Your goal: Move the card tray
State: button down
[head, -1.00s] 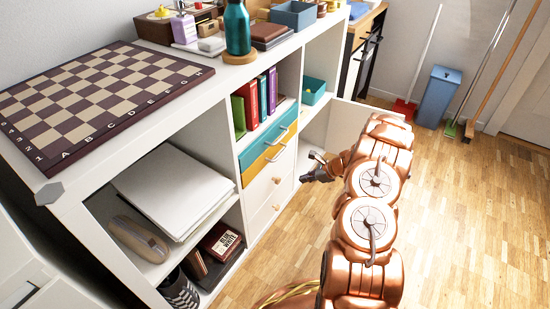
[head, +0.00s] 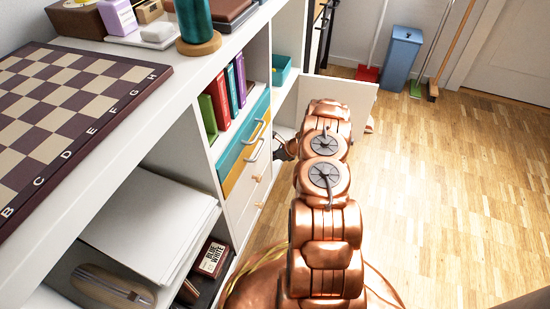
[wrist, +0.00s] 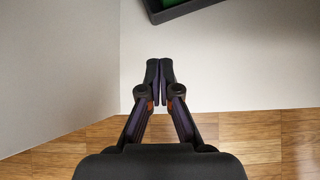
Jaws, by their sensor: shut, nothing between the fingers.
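A dark tray-like thing with a green inside (wrist: 182,8) shows at the top edge of the wrist view, cut off by the frame. It looks like the card tray, and most of it is out of view. I cannot make it out in the head view. My gripper (wrist: 160,72) is shut and empty, its fingertips together over a pale surface. The tray lies ahead of the fingertips and apart from them. In the head view my gripper (head: 281,152) is low by the lower right compartment, partly hidden by my arm.
A white cabinet door (head: 352,103) stands open right of the lower compartment. Drawers with teal (head: 240,150) and yellow fronts are left of my gripper. A teal box (head: 283,72) sits in the upper compartment. The wooden floor (head: 440,200) at right is clear.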

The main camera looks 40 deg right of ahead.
jog(key=b+x, duration=0.1)
jog(key=x, duration=0.2)
jog(key=shift+f, duration=0.35)
jog(key=w+b, duration=0.1)
jog(key=w+a, duration=0.1)
jog(key=shift+w+a+b, duration=0.3)
jog(key=shift+b, duration=0.1)
jog(key=shift+w+a+r, duration=0.1)
jog(key=shift+w+a, duration=0.3)
jog(key=shift+w, duration=0.15)
jog(key=shift+w, duration=0.1)
jog(key=shift+w+a+r+p, duration=0.2)
jog(key=shift+w+a+p, duration=0.15)
jog(key=shift+w+p, duration=0.2)
jog(key=shift+w+a+p, duration=0.3)
jog(key=shift+w+p, duration=0.2)
jog(key=shift+p, duration=0.1)
jog(key=shift+w+a+f+p, duration=0.15)
jog(key=shift+w+a+p, duration=0.05)
jog(key=shift+w+p, duration=0.15)
